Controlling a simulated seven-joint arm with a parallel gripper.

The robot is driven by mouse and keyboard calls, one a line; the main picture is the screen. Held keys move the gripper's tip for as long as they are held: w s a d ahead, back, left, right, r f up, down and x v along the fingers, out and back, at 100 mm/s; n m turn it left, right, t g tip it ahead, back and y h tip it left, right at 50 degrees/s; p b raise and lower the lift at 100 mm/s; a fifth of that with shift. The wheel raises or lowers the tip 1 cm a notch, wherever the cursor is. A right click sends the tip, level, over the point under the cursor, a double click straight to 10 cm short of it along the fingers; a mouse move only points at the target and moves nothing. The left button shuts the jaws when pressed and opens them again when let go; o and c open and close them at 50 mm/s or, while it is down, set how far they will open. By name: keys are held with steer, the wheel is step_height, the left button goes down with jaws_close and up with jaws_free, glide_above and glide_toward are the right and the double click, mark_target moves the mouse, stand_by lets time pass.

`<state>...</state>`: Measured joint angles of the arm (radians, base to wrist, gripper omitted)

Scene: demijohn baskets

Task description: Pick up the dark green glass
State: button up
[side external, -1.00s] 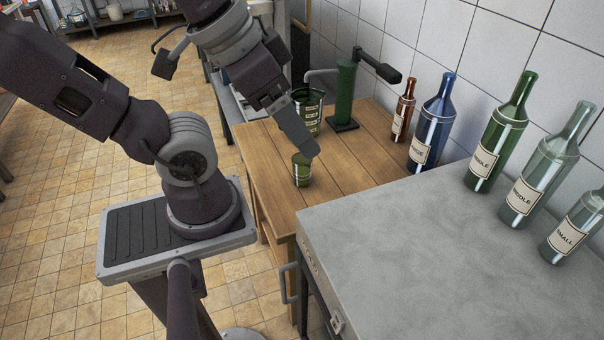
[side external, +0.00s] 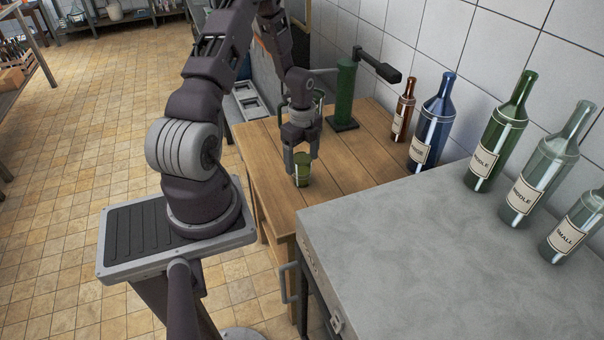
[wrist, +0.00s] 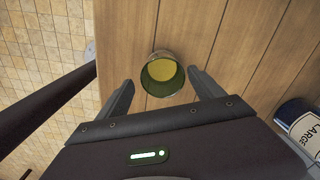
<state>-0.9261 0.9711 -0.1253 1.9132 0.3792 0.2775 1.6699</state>
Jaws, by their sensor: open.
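The dark green glass (side external: 302,170) stands upright on the wooden table (side external: 345,170), near its left edge. In the wrist view the glass (wrist: 162,74) shows from above, with its round mouth and a yellowish-green inside. My gripper (side external: 302,165) is over the glass and points down, with its fingers apart. In the wrist view my gripper (wrist: 162,88) is open, one finger on each side of the near part of the glass, with wood visible between. I cannot tell whether the fingertips reach below the rim.
A green bottle-corking stand (side external: 345,92) with a dark lever stands behind. A brown bottle (side external: 403,112), a blue bottle (side external: 432,125) and a green bottle (side external: 498,135) line the wall at right, with paler ones. A grey worktop (side external: 440,250) is in front.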

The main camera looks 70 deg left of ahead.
mark_target(302, 172)
steer(key=f, duration=0.6)
steer(key=shift+w+a+f, duration=0.15)
steer(key=shift+a, duration=0.2)
jaws_close()
